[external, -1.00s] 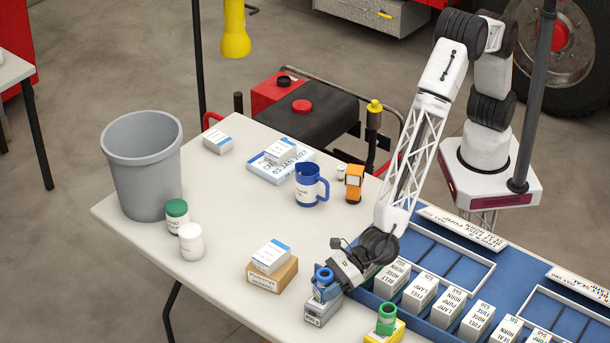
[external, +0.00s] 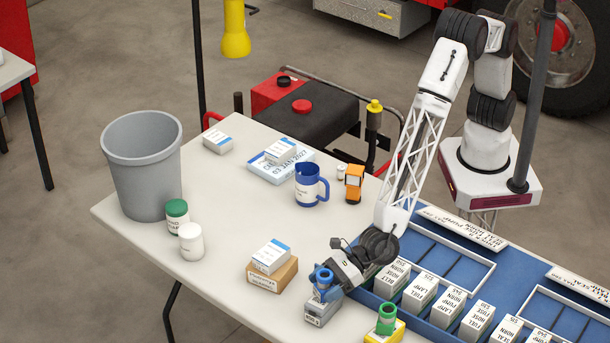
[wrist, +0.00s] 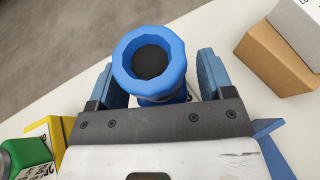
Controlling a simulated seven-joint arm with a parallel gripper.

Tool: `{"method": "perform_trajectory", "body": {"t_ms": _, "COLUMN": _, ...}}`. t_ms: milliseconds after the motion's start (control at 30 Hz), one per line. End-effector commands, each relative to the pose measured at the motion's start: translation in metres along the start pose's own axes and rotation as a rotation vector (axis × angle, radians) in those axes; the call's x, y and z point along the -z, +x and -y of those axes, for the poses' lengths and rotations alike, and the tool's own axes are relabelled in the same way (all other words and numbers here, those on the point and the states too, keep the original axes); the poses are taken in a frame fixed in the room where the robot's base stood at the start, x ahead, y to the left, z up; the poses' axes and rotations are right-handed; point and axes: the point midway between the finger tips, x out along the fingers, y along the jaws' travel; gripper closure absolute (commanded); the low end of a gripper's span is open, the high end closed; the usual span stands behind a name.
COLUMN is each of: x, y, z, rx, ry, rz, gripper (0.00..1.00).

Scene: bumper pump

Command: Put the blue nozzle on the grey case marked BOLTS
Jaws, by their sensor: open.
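The blue nozzle (external: 322,276) stands upright on the grey case (external: 321,314) near the table's front edge. In the wrist view the nozzle (wrist: 150,62) shows its ring-shaped top and dark opening. My gripper (external: 326,288) is at the nozzle, with its jaws open. In the wrist view its two fingers (wrist: 158,88) stand on either side of the nozzle, with a small gap showing on the right. The case's marking is too small to read fully in the external view. The case is mostly hidden in the wrist view.
A brown box with a white box on it (external: 271,258) stands just left of the grey case. A blue tray (external: 420,256) of labelled boxes lies beyond. The table's left part has free room.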

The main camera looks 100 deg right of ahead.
Motion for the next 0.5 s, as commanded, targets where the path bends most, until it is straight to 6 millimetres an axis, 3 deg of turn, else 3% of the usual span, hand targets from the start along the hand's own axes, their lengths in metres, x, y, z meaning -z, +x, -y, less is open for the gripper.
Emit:
{"method": "perform_trajectory", "body": {"t_ms": 267, "x": -0.001, "y": -0.016, "z": -0.001, "rx": -0.001, "ry": 0.000, "rz": 0.001, "gripper": 0.26}}
{"method": "perform_trajectory", "body": {"t_ms": 500, "x": -0.001, "y": -0.042, "z": -0.001, "rx": -0.001, "ry": -0.001, "rz": 0.001, "gripper": 0.26}}
